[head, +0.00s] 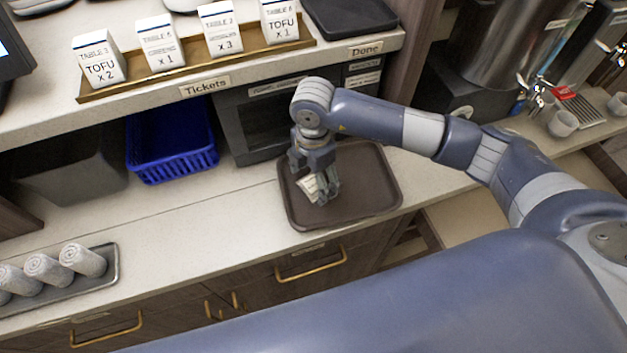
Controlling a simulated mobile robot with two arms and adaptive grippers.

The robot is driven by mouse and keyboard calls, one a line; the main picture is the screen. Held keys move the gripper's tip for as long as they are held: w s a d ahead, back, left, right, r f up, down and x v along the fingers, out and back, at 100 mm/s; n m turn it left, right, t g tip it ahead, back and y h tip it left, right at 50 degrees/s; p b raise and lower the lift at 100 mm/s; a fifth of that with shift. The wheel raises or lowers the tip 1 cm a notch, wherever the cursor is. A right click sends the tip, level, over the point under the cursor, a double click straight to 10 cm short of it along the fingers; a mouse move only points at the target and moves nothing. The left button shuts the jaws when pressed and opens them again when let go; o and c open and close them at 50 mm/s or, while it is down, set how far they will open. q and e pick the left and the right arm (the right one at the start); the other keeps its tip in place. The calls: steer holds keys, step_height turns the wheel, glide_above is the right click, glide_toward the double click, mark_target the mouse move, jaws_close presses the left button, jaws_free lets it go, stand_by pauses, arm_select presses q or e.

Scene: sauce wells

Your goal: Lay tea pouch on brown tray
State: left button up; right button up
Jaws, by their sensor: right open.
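The brown tray (370,187) lies on the counter in the middle of the head view. A small pale pouch (309,187), which looks like the tea pouch, shows at the left part of the tray. My right gripper (324,196) points down over the tray, right at the pouch, and its jaws are open. The fingers cover part of the pouch. The pouch seems to lie on the tray, but I cannot tell whether it touches a finger. My left gripper is not in view.
A blue basket (172,150) and a grey bin (70,165) stand left of the tray. A metal tray (113,268) with several rolled towels is at the lower left. A shelf with ticket blocks (160,45) overhangs the back. Counter between is clear.

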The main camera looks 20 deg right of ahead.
mark_target(313, 183)
step_height(313, 183, up, 10)
steer(key=b, duration=0.2)
steer(key=shift+r, duration=0.2)
steer(key=shift+f, duration=0.1)
